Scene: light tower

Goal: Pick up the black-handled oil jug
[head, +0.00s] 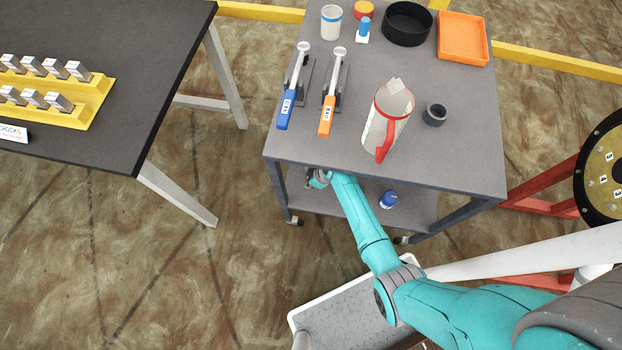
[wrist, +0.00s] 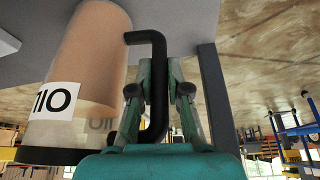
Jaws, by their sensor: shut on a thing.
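The oil jug (wrist: 88,55) fills the left of the wrist view, which shows it upside down. It is a clear jug with tan oil, a white label lettered OIL, a black rim and a black handle (wrist: 157,75). My gripper (wrist: 168,75) has its fingers on both sides of the handle and is shut on it. In the head view the jug and my fingertips are hidden under the cart's top; only my wrist shows at its front edge. I cannot tell whether the jug touches the lower shelf (head: 340,203).
The cart top (head: 450,165) is above my gripper. It bears a red-handled jug (head: 388,115), a black cup (head: 434,114), two torque wrenches, an orange tray (head: 463,38) and a black bowl (head: 407,23). A blue-capped item (head: 388,199) stands below. A dark table (head: 110,40) is left.

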